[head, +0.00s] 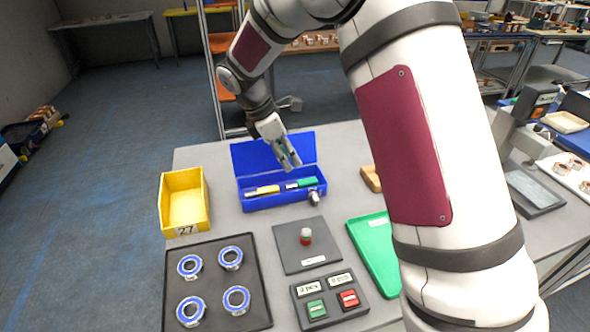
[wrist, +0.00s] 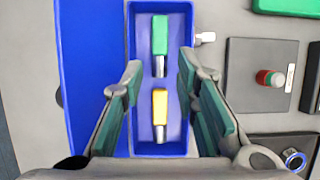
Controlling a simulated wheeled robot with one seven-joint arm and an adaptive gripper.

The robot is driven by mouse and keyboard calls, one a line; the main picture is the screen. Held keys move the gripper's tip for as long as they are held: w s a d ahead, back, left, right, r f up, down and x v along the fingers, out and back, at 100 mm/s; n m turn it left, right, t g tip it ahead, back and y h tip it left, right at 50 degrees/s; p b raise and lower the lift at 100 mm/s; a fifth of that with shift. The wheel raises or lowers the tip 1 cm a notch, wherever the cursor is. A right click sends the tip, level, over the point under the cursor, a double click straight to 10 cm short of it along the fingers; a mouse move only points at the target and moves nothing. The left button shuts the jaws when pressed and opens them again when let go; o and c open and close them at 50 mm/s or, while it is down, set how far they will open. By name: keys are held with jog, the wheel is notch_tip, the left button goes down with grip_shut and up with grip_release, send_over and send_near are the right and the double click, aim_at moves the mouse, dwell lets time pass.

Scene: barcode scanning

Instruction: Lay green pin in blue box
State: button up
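The blue box (head: 283,201) stands open on the table with its lid (head: 252,156) raised at the back. The green pin (head: 302,184) lies inside the box, towards its right end; it also shows in the wrist view (wrist: 160,36). A yellow pin (head: 263,190) lies in the same box, in line with the green one; it shows in the wrist view (wrist: 159,103). Both have silver metal ends. My gripper (head: 289,163) is above the box, pointing down. In the wrist view its fingers (wrist: 160,72) are apart with nothing between them.
A yellow bin (head: 184,200) stands left of the box. In front are a dark tray (head: 213,270) with several bearings, a dark plate (head: 287,256) bearing a red-and-silver part (head: 306,236), and a button panel (head: 330,302). A green tray (head: 374,250) lies at right.

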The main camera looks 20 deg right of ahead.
jog(key=s+d+r+m+t+y, duration=0.25)
jog(key=s+r+m, duration=0.55)
jog(key=s+r, duration=0.65)
jog(key=s+d+m+t+y, duration=0.1)
jog(key=s+m+t+y, duration=0.1)
jog(key=s+m, duration=0.8)
jog(key=s, duration=0.8)
jog(key=shift+r, duration=0.4)
